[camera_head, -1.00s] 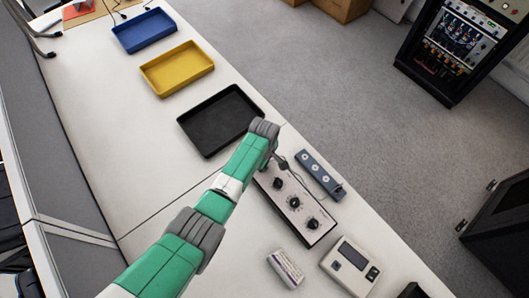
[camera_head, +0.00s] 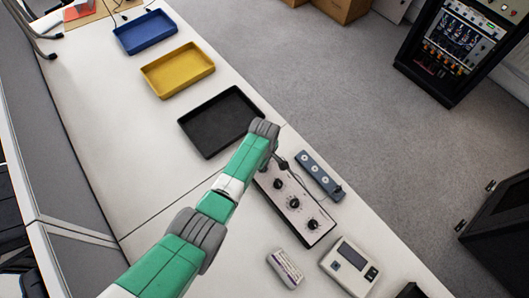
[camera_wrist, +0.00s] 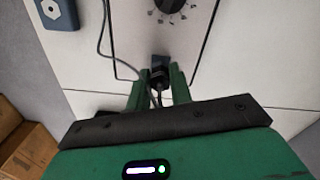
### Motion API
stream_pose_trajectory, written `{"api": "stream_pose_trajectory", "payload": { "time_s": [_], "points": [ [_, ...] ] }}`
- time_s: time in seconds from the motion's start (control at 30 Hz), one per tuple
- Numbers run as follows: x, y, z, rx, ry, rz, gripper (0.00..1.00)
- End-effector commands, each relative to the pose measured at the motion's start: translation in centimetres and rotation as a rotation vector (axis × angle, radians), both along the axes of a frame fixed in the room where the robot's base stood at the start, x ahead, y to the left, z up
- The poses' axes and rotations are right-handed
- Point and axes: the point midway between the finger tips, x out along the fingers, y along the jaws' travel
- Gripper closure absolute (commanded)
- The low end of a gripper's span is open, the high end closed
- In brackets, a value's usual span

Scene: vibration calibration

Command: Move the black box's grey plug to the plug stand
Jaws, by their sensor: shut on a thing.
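The black box (camera_head: 297,207) has a pale top with several dark knobs and lies on the table at the lower right of my wrist in the head view. Its pale face and one knob (camera_wrist: 178,4) show in the wrist view. My gripper (camera_wrist: 160,86) is shut on a dark plug (camera_wrist: 160,64) at the box's near edge. A cable runs from the plug. Whether the plug is still seated in the box cannot be told. The blue-grey plug stand (camera_head: 312,168) lies beside the box, with several round sockets; its end shows in the wrist view (camera_wrist: 58,14).
A black tray (camera_head: 240,96), a yellow tray (camera_head: 178,93) and a blue tray (camera_head: 146,50) lie farther along the table. A white meter (camera_head: 333,264) and a small pale block (camera_head: 277,264) are near the box. The table's right edge is close to the stand.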

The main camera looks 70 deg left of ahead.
Motion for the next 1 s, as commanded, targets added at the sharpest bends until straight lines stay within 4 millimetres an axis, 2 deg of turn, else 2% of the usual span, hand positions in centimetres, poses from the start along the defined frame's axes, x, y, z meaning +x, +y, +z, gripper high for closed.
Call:
{"api": "stream_pose_trajectory", "payload": {
  "time_s": [0.6, 1.0],
  "points": [
    [0.0, 0.0, 0.6, -0.001, -0.001, 0.0, 1.0],
    [0.0, 0.0, 3.5, 0.0, 0.0, 0.0, 1.0]
  ]
}}
